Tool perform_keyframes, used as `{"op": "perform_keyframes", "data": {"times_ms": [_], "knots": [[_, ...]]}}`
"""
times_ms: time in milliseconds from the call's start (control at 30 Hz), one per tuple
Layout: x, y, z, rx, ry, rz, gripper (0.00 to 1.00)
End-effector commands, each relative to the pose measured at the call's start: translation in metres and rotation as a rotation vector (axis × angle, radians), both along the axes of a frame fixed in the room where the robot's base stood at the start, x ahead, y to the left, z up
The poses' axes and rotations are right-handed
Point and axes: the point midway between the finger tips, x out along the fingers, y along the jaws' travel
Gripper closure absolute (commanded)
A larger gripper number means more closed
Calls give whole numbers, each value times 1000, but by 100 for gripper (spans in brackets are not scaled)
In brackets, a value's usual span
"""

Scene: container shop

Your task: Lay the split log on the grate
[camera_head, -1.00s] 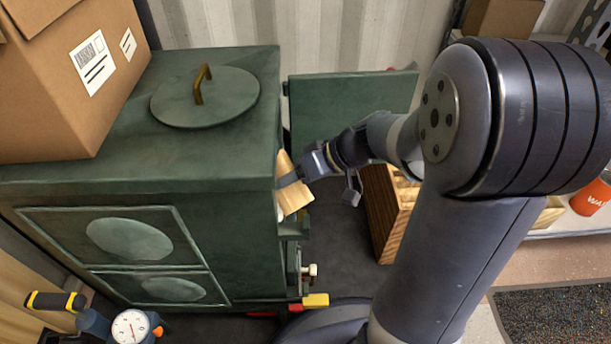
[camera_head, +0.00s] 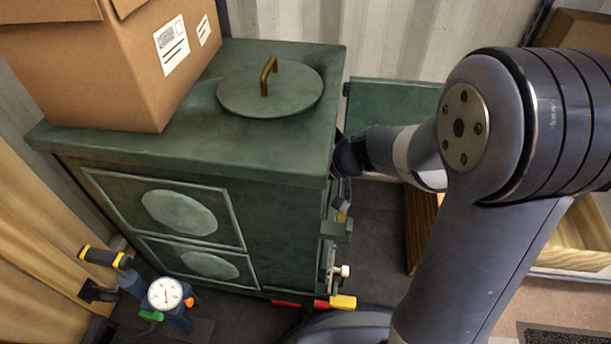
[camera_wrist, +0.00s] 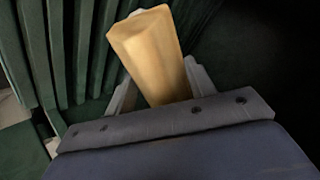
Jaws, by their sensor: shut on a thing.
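The split log (camera_wrist: 150,50) is a pale wooden wedge. In the wrist view my gripper (camera_wrist: 150,95) is shut on it, with a finger on each side, and the log sticks out past the fingers. The dark green stove (camera_head: 190,215) stands in the middle left of the head view, its door (camera_head: 390,105) swung open on the right side. My arm reaches into the door opening, so the stove body hides the gripper and most of the log there. Dark green upright bars, which may be the grate (camera_wrist: 70,50), show at the left of the wrist view. Whether the log touches them I cannot tell.
A cardboard box (camera_head: 110,70) and a round lid (camera_head: 270,90) with a brass handle sit on the stove top. A wooden crate (camera_head: 418,225) stands below the arm. A gauge tool (camera_head: 165,295) lies at the lower left.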

Motion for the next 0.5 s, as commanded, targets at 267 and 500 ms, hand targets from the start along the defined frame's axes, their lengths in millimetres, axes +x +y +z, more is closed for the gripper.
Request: {"op": "perform_keyframes", "data": {"times_ms": [267, 500], "knots": [[4, 28, -3, 0, -1, 4, 78], [5, 33, -21, 0, -2, -1, 78]]}}
